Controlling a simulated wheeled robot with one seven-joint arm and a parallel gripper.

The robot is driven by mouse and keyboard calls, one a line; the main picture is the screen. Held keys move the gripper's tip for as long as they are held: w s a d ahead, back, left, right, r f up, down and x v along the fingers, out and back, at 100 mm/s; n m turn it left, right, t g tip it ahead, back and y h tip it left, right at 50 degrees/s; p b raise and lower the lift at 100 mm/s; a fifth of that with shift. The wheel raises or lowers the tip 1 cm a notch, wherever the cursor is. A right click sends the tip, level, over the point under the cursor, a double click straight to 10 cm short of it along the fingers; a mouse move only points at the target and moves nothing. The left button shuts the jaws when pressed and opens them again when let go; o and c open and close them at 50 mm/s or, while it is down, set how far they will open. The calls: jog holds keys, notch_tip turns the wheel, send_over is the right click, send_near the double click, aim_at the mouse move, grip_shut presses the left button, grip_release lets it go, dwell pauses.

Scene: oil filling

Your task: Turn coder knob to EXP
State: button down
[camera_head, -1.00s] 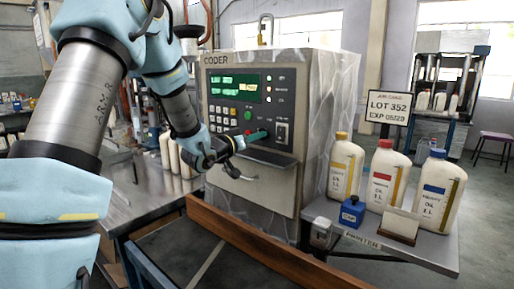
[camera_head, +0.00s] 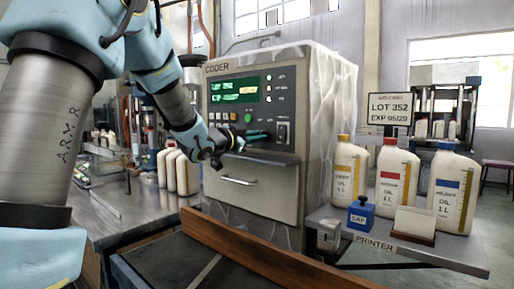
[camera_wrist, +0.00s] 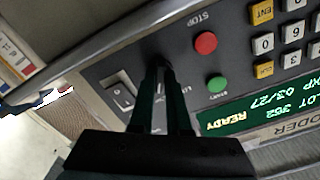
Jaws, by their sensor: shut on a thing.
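The coder (camera_head: 240,165) is a grey machine with a dark control panel. Its green display (camera_head: 236,90) shows upside down in the wrist view (camera_wrist: 250,112), reading LOT 352, EXP 03/27 and READY. My gripper (camera_head: 264,136) is at the panel's lower right, and in the wrist view its dark fingers (camera_wrist: 163,85) are shut on the dark coder knob (camera_wrist: 160,66). The fingers hide most of the knob and part of the small labels around it, so I cannot tell which setting it points to. A sign (camera_head: 389,108) on the right reads LOT 352 and an EXP date.
Green start (camera_wrist: 217,84) and red stop (camera_wrist: 205,43) buttons and a keypad (camera_wrist: 265,42) lie close to my fingers. A switch (camera_wrist: 122,97) is on the other side. Oil bottles (camera_head: 393,180), a blue cap box (camera_head: 360,215) and a card holder (camera_head: 414,226) stand on the printer shelf (camera_head: 450,256).

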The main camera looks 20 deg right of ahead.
jog(key=shift+m+b, duration=0.5)
jog(key=shift+m, duration=0.1)
jog(key=c, duration=0.9)
grip_release()
jog(key=b+v, duration=0.1)
jog(key=v, duration=0.9)
jog(key=shift+s+a+b, duration=0.2)
jog(key=shift+a+b, duration=0.15)
